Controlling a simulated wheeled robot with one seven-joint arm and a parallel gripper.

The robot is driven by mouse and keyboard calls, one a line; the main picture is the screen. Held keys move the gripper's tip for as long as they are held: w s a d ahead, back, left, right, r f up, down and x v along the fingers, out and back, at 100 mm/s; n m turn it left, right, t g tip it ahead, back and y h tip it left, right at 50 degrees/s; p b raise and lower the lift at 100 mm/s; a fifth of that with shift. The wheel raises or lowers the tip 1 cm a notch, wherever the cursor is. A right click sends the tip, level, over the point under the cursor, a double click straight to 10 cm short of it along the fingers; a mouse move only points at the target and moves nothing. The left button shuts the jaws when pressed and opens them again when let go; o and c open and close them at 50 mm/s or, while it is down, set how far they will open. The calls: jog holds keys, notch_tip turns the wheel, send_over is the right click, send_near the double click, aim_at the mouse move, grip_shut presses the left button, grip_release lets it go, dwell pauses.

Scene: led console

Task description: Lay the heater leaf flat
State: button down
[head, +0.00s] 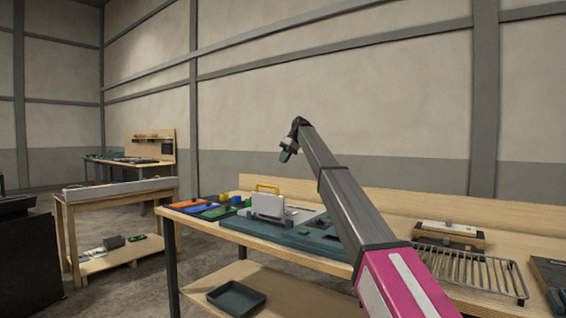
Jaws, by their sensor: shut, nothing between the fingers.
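A pale grey panel (268,207) stands upright on the teal console (285,235) on the workbench; it looks like the heater leaf, though no label can be read. A yellow handle-like bar (267,187) shows behind its top edge. My gripper (286,155) is small in the head view, high above the panel and slightly to its right, pointing down. It is shut and empty, and not touching the panel. My arm hides part of the console's right side.
Orange, blue and green trays (188,206) with small coloured parts lie left of the console. A wire rack (470,268) and a wooden block (449,234) stand to the right. A low backboard (340,205) runs along the bench's rear. The air around my gripper is clear.

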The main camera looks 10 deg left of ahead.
jog(key=s+x, duration=0.2)
jog(key=x, duration=0.9)
jog(key=shift+s+r, duration=0.2)
jog(key=shift+s, duration=0.15)
jog(key=shift+a, duration=0.1)
jog(key=shift+s+a+t+h, duration=0.1)
jog(key=shift+s+t+h, duration=0.2)
jog(key=shift+s+t, duration=0.25)
jog(key=s+a+f+n+t+h, duration=0.1)
jog(key=s+a+f+t, duration=0.15)
jog(key=s, duration=0.25)
jog(key=s+a+f+t+h, duration=0.1)
jog(key=s+a+f+t, duration=0.1)
jog(key=s+t, duration=0.25)
jog(key=s+a+f+n+t+h, duration=0.1)
jog(key=s+f+t, duration=0.2)
jog(key=f, duration=0.3)
jog(key=s+a+f+n+t+h, duration=0.1)
jog(key=s+f+t, duration=0.2)
jog(key=f, duration=0.3)
jog(key=shift+s+a+f+t+h, duration=0.2)
jog(key=shift+s+f+t+h, duration=0.2)
jog(key=shift+t, duration=0.15)
